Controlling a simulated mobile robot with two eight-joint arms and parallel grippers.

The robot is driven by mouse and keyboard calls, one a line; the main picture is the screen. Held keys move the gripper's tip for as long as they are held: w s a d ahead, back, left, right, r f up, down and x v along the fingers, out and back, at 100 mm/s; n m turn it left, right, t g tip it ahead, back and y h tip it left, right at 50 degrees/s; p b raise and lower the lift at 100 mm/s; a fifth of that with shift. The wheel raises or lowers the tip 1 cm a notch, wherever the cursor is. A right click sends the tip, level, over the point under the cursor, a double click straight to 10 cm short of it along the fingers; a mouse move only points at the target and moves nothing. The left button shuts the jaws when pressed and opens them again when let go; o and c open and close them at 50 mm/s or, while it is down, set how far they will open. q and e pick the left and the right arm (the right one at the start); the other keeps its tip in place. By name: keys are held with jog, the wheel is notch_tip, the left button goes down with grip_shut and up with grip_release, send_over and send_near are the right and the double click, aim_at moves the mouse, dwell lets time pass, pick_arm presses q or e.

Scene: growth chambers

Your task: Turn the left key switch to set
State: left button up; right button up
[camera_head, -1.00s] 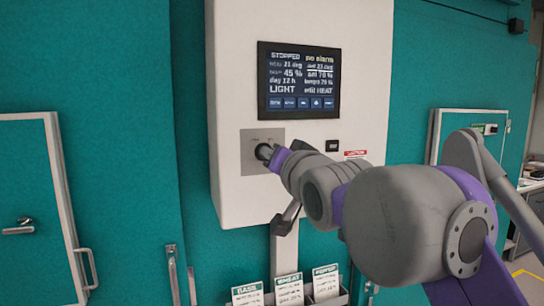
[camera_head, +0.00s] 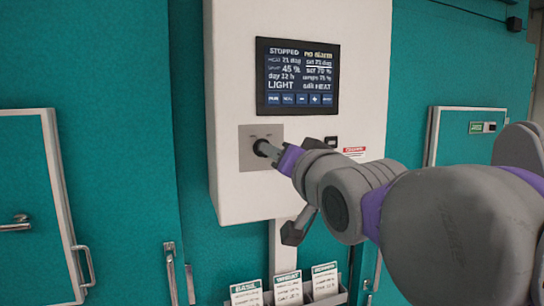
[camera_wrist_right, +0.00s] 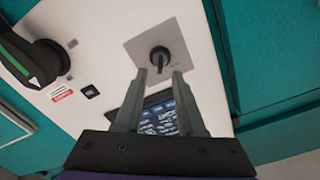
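The key switch (camera_head: 261,147) sits on a square grey plate (camera_head: 246,160) at the lower left of the white control box. Its small labels are too blurred to read. In the right wrist view the switch (camera_wrist_right: 160,56) is a dark round knob with a bar pointing down the picture. My right gripper (camera_head: 270,153) is at the switch, partly hiding it. In the wrist view its fingers (camera_wrist_right: 159,75) are apart, with the bar's end between the tips and gaps showing on both sides. I cannot tell its exact depth there. My left gripper is not in view.
A screen (camera_head: 297,78) reading STOPPED and no alarm is above the switch on the white box (camera_head: 228,90). Seed packets (camera_head: 288,290) stand in a rack below. Teal doors with handles (camera_head: 84,266) are at the left. A dark round part with a green edge (camera_wrist_right: 40,62) shows in the wrist view.

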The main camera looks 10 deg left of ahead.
jog(key=v, duration=0.6)
jog(key=shift+s+d+b, duration=0.2)
jog(key=shift+s+b, duration=0.05)
jog(key=shift+b, duration=0.15)
jog(key=d+f+g+h, duration=0.15)
jog(key=d+f, duration=0.35)
jog(key=f, duration=0.5)
jog(key=d+f+g+h, duration=0.1)
jog(key=d+f+h, duration=0.25)
jog(key=f, duration=0.65)
jog(key=d+f+g+h, duration=0.15)
jog(key=d+f, duration=0.35)
jog(key=f, duration=0.5)
jog(key=s+d+f+g+h, duration=0.1)
jog(key=s+d+f, duration=0.3)
jog(key=f, duration=0.5)
jog(key=s+d+f+g+h+p, duration=0.1)
jog(key=s+d+f+g, duration=0.1)
jog(key=s+d+f, duration=0.2)
jog(key=s+d+f+g+h, duration=0.1)
jog(key=s+d+f, duration=0.3)
jog(key=s+f, duration=0.5)
notch_tip(320, 180, down, 7)
jog(key=shift+r+m+g, duration=0.2)
jog(key=shift+m+g, duration=0.1)
jog(key=shift+g, duration=0.5)
